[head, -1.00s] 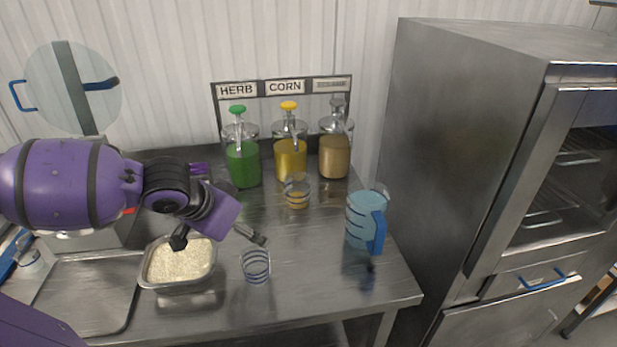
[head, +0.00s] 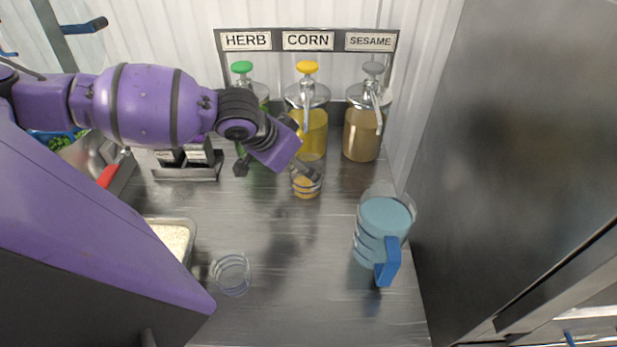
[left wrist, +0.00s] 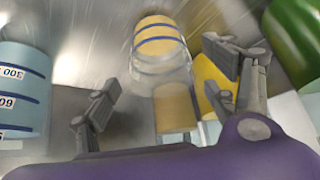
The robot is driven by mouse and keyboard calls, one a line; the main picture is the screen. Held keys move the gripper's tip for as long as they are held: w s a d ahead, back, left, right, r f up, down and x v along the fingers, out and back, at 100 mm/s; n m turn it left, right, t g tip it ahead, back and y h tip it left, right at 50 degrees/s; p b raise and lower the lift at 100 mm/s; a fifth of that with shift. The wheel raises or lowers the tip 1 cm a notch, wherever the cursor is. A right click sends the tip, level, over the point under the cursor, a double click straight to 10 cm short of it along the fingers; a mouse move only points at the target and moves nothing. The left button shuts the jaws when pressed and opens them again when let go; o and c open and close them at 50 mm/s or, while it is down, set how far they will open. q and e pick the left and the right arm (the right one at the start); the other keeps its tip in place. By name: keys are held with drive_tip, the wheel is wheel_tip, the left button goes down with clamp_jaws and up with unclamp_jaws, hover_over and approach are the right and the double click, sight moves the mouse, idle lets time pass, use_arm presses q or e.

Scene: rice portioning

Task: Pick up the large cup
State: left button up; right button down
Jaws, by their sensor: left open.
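Three clear cups or jugs stand on the steel counter. A small blue-ringed cup with yellow contents (head: 306,182) is in front of the corn dispenser. An empty blue-ringed cup (head: 231,273) stands nearer me. A larger jug with blue liquid and a blue handle (head: 384,228) is at the right. My left gripper (head: 278,173) is open and empty, close to the yellow-filled cup. In the left wrist view, that cup (left wrist: 160,65) lies ahead between the open fingers (left wrist: 165,80). The jug (left wrist: 22,90) is at the left edge there. My right gripper is not in view.
Herb, corn (head: 315,130) and sesame (head: 362,130) pump dispensers stand along the back under a labelled rack. A rice tray (head: 183,225) is at the left, partly hidden by my arm. A steel cabinet (head: 500,130) borders the right. The counter's middle is clear.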

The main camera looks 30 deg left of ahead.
use_arm(q)
drive_tip(key=x, duration=0.4)
drive_tip(key=shift+w, duration=0.15)
drive_tip(key=shift+w+f, duration=0.1)
drive_tip(key=c, duration=1.4)
drive_tip(key=shift+c, duration=0.2)
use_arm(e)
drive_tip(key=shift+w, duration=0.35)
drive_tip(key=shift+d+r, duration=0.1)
